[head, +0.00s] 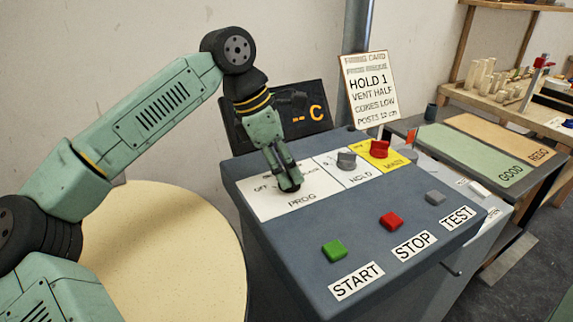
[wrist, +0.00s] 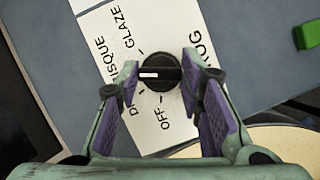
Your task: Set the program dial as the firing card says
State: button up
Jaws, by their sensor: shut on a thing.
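The program dial (wrist: 172,78) is a round black knob with a white mark on a white panel labelled PROG (head: 262,208). My gripper (head: 289,186) is shut on the dial, with one purple-padded finger on each side in the wrist view (wrist: 160,74). OFF, BISQUE and GLAZE labels also show around the knob. The firing card (head: 369,90) stands behind the console. Its second line is small and seems to read PROG BISQUE; HOLD 1 is below.
The grey knob (head: 346,161) at HOLD and a red knob (head: 379,149) on a yellow panel sit right of the dial. START, STOP and TEST buttons line the front. A dark display (head: 306,112) stands behind my arm. A round pale table (head: 170,250) is at left.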

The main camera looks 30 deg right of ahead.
jog(key=o, duration=1.2)
jog(key=shift+c, duration=0.2)
jog(key=v, duration=1.2)
jog(key=shift+d, duration=0.1)
